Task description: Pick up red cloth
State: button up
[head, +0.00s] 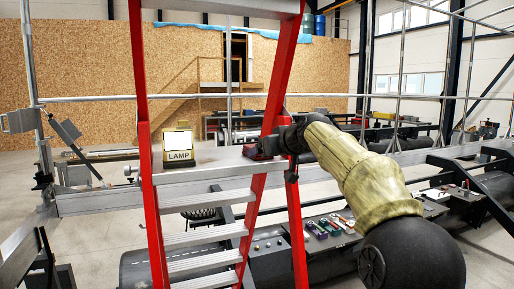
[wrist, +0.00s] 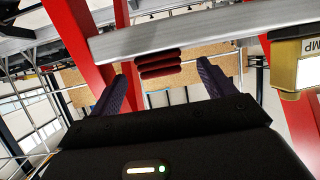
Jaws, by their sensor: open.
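The red cloth (wrist: 160,64) is dark red and looks folded in several layers. In the wrist view it lies against the grey metal plank (wrist: 200,36), between my two fingertips and beyond them. In the head view a small part of the cloth (head: 249,153) shows on the plank beside the ladder rail, partly hidden by my gripper. My gripper (head: 268,146) is open around the near side of the cloth, with its fingers apart in the wrist view (wrist: 165,75). I cannot tell whether a finger touches the cloth.
A red stepladder (head: 145,150) stands in front of the plank, its right rail close to my gripper. A lamp box marked LAMP (head: 179,147) stands on the plank to the left. Tools lie on the dark float (head: 328,226) below my arm. Metal rails run behind.

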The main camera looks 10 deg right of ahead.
jog(key=p+x, duration=0.2)
jog(key=shift+w+a, duration=0.1)
jog(key=shift+w, duration=0.3)
jog(key=shift+w+f, duration=0.15)
jog(key=shift+w, duration=0.1)
jog(key=shift+s, duration=0.15)
jog(key=c, duration=1.1)
jog(key=shift+o, duration=0.2)
jog(key=shift+r+p, duration=0.75)
jog(key=shift+r, duration=4.3)
